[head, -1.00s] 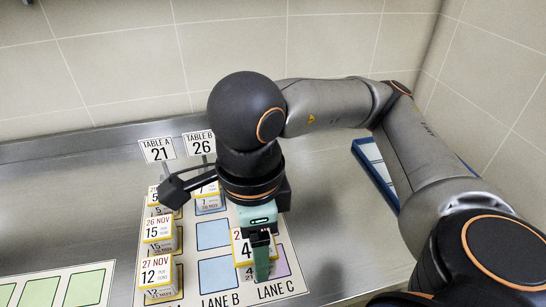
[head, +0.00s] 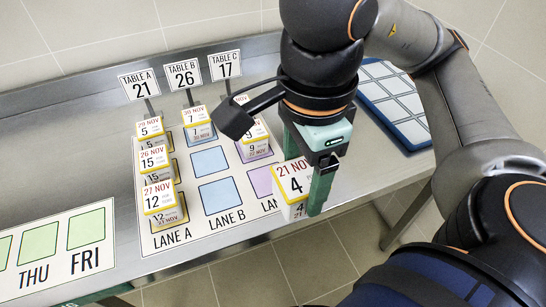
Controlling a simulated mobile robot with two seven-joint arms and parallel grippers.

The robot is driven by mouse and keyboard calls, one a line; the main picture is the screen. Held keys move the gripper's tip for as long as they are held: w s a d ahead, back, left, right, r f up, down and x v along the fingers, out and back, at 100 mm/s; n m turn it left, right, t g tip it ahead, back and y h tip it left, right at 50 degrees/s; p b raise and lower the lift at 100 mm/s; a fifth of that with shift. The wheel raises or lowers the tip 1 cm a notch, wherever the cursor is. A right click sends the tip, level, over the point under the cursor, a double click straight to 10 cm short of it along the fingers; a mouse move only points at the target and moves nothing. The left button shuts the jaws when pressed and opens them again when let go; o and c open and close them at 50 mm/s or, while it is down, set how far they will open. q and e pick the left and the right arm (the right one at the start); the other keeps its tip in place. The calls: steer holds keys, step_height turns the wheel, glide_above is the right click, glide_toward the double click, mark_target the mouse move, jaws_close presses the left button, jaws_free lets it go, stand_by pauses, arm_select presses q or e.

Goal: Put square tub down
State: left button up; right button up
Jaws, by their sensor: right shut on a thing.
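The square tub (head: 292,186), white with a yellow-edged lid marked 21 NOV and 4, is in my right gripper (head: 305,190). The tub looks upright, just right of lane C on the lane mat (head: 180,240), and overlaps the table's front edge in the picture. I cannot tell its height above the table. A purple square (head: 261,181) of lane C shows bare beside it. My left gripper is not in view.
Lane A holds several tubs (head: 158,197). Lane B has a tub (head: 198,117) at the back and bare blue squares (head: 220,195). Lane C has a tub (head: 255,148) marked 9. A blue gridded tray (head: 401,128) lies right. A day mat (head: 60,250) lies left.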

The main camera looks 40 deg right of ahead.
steer(key=w+d+f, duration=0.1)
steer(key=w+f, duration=0.1)
steer(key=w, duration=0.2)
steer(key=w+d+f, duration=0.1)
steer(key=w+f, duration=0.2)
steer(key=w, duration=0.1)
steer(key=w+d+f, duration=0.1)
steer(key=w+f, duration=0.2)
steer(key=w, duration=0.1)
steer(key=shift+d+f+b, duration=0.2)
steer(key=shift+d+b, duration=0.15)
steer(key=shift+b, duration=0.05)
steer(key=shift+w+f, duration=0.35)
steer(key=shift+f, duration=0.1)
steer(key=shift+w+d+f, duration=0.1)
steer(key=shift+w+f, duration=0.05)
steer(key=shift+f, duration=0.75)
steer(key=shift+w+d+f, duration=0.1)
steer(key=shift+f, duration=0.8)
steer(key=shift+f+b, duration=0.25)
steer(key=shift+b, duration=0.05)
steer(key=o, duration=1.4)
steer(key=shift+r, duration=0.1)
steer(key=shift+o, duration=0.2)
